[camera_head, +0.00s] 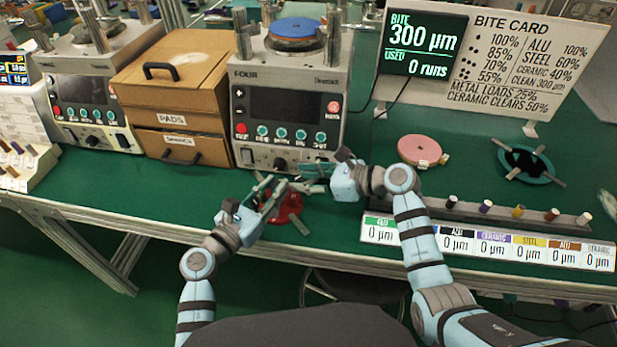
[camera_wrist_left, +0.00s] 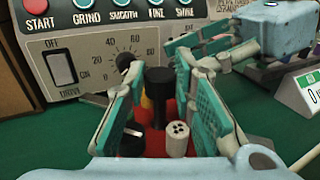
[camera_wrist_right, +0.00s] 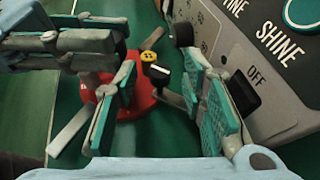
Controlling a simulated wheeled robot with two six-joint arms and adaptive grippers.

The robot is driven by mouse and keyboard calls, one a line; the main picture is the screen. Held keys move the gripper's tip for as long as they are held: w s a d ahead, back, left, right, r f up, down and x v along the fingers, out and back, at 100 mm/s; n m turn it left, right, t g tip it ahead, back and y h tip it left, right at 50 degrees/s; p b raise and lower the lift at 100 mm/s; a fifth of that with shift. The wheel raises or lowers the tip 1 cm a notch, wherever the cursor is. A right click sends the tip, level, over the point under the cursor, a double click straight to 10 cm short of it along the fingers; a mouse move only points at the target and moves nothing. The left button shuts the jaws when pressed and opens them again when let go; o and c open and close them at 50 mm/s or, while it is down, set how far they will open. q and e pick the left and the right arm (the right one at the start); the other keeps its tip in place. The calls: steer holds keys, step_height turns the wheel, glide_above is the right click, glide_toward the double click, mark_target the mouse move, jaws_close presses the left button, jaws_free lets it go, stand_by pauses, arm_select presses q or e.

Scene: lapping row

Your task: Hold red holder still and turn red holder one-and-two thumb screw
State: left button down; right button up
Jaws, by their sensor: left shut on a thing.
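The red holder (camera_head: 290,207) lies low on the green bench in front of the FOUR machine. In the left wrist view its red base (camera_wrist_left: 153,145) carries a tall black post (camera_wrist_left: 158,90) and a grey dotted cylinder (camera_wrist_left: 178,138). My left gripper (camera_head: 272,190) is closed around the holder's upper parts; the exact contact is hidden. In the right wrist view, a black thumb screw with a white mark (camera_wrist_right: 160,73) and a yellow dotted piece (camera_wrist_right: 148,56) show at the holder. My right gripper (camera_head: 318,173) has its fingers apart, near the holder's right side, with the screw beyond its fingertips.
The FOUR machine (camera_head: 290,150) stands just behind the holder, its dark knob (camera_wrist_right: 183,34) close to my right fingers. A pink disc (camera_head: 420,149) and a green ring (camera_head: 527,164) lie to the right. A rack (camera_head: 500,212) holds several samples near the front edge.

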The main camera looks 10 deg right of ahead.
steer(key=v, duration=1.2)
arm_select(q)
steer(key=c, duration=1.3)
jaws_free()
